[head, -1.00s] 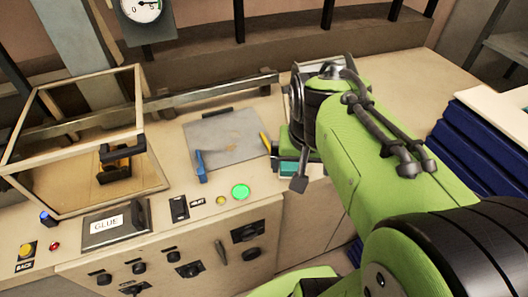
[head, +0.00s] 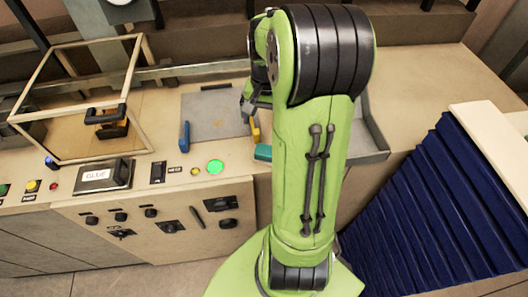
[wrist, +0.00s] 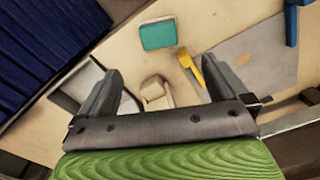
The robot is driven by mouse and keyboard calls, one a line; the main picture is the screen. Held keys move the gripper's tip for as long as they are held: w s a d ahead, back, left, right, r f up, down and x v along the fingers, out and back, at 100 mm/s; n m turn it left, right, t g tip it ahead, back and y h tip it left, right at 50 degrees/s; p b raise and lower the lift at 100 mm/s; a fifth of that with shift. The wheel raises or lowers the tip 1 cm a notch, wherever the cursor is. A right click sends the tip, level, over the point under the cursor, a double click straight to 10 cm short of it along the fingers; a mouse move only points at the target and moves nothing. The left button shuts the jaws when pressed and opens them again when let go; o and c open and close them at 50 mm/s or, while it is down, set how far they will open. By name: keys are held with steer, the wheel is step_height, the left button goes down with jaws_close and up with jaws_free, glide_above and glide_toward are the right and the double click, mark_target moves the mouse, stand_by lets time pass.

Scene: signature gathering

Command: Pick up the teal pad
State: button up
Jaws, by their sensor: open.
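The teal pad (head: 263,152) lies on the beige worktop near its front edge, just left of my arm in the head view. In the wrist view the teal pad (wrist: 158,34) lies flat beyond my fingertips, roughly centred between them. My gripper (wrist: 160,80) is open and empty, with its two dark fingers well apart and not touching the pad. A small beige block-like thing (wrist: 155,92) shows between the fingers, lower in the picture. In the head view my arm hides most of the gripper.
A yellow piece (head: 255,130) and a blue piece (head: 184,136) are by a grey plate (head: 208,102). A grey tray (head: 375,138) is right of my arm. A framed glass case (head: 140,65), a glue box (head: 118,175) and a lit green button (head: 215,167) are further left.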

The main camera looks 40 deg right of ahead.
glide_above(267, 150)
steer(key=f, duration=0.8)
steer(key=shift+w+f+b, duration=0.15)
steer(key=shift+w+b, duration=0.05)
steer(key=shift+b, duration=0.1)
step_height(267, 150, down, 5)
steer(key=shift+s+a, duration=0.1)
steer(key=shift+s, duration=0.05)
steer(key=shift+f, duration=0.4)
steer(key=shift+r, duration=0.1)
steer(key=shift+c, duration=0.8)
steer(key=c, duration=0.9)
step_height(267, 150, up, 10)
steer(key=shift+r+p, duration=0.1)
steer(key=shift+p, duration=0.25)
